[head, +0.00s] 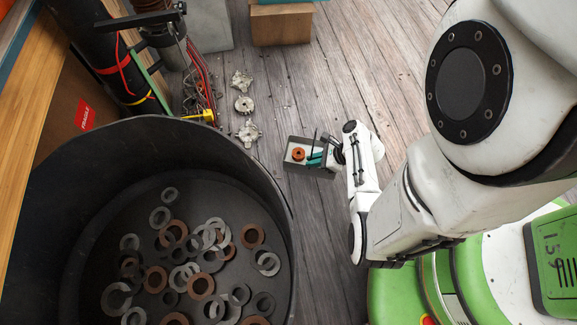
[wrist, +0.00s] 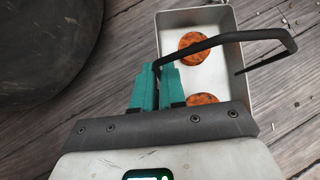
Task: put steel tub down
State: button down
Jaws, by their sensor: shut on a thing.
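The steel tub is a small rectangular pale-grey tray with a dark bent handle. In the head view the steel tub (head: 309,171) is right of the big black bin, over the plank floor. In the wrist view the steel tub (wrist: 222,78) lies beyond my fingers, with two orange-brown round parts (wrist: 195,43) inside. My gripper (wrist: 157,78) has teal fingers closed on the dark handle (wrist: 222,40). My gripper also shows in the head view (head: 315,158). I cannot tell whether the tub's base touches the floor.
A large black round bin (head: 265,172) with many loose rings (head: 200,285) stands at the left. Pale metal parts (head: 244,104) lie on the floor above it, near red cables (head: 200,80). A wooden block (head: 281,25) is at the top. Open planks (head: 350,80) lie around the tub.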

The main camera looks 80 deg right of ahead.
aim_at(292, 168)
jog(key=b+x, duration=0.1)
jog(key=x, duration=0.2)
jog(key=b+x, duration=0.2)
jog(key=x, duration=0.2)
jog(key=b+x, duration=0.2)
jog(key=x, duration=0.1)
jog(key=shift+w+r, duration=0.15)
jog(key=shift+w, duration=0.4)
jog(key=shift+w+f+b, duration=0.15)
jog(key=shift+f+b, duration=0.05)
jog(key=shift+b, duration=0.1)
jog(key=f+b, duration=0.2)
jog(key=f, duration=0.1)
jog(key=shift+w+f, duration=0.2)
jog(key=shift+f, duration=0.1)
jog(key=shift+r, duration=0.1)
jog(key=c, duration=1.6)
grip_release()
jog(key=shift+a+f, duration=0.1)
jog(key=shift+f, duration=0.1)
jog(key=shift+c, duration=0.2)
jog(key=o, duration=0.4)
jog(key=shift+o, duration=0.2)
jog(key=shift+r, duration=0.1)
